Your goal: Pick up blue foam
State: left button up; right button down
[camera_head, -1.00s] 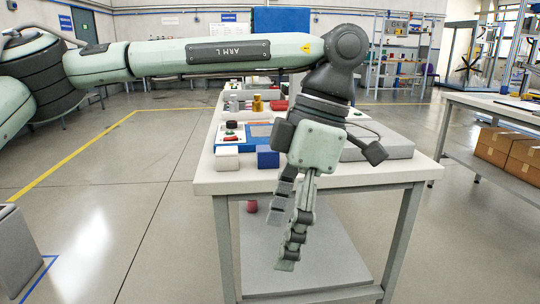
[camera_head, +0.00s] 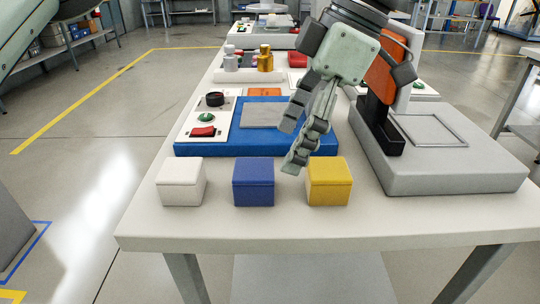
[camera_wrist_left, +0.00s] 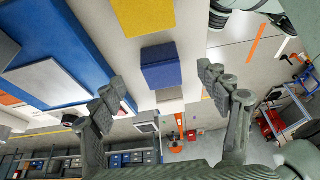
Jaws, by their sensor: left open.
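The blue foam block (camera_head: 253,182) sits near the front edge of the table, between a white block (camera_head: 181,182) and a yellow block (camera_head: 329,182). My left gripper (camera_head: 290,149) is open and empty, fingers pointing down, above and slightly right of the blue block in the head view. In the left wrist view the blue block (camera_wrist_left: 161,66) lies between and beyond the two spread fingers (camera_wrist_left: 160,78), apart from them. The yellow block (camera_wrist_left: 143,14) and the white block (camera_wrist_left: 170,95) lie on either side of it. My right gripper is not in view.
Behind the blocks lies a blue platform (camera_head: 205,148) with a grey plate. To its left is a control panel with a red switch (camera_head: 203,131). A grey machine base (camera_head: 455,178) stands at the right. The table's front strip (camera_head: 270,230) is clear.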

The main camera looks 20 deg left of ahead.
aim_at(273, 169)
pick_arm(q)
jog(key=shift+w+a+f, duration=0.2)
jog(key=shift+w+f, duration=0.05)
jog(key=shift+f, duration=0.1)
jog(key=x, duration=0.5)
jog(key=shift+s+a+f+p, duration=0.15)
jog(key=shift+s+f+p, duration=0.05)
jog(key=shift+s+p, duration=0.2)
jog(key=shift+a+f, duration=0.15)
jog(key=shift+f, duration=0.45)
jog(key=c, duration=1.1)
jog(key=shift+c, duration=0.5)
jog(key=shift+r, duration=0.1)
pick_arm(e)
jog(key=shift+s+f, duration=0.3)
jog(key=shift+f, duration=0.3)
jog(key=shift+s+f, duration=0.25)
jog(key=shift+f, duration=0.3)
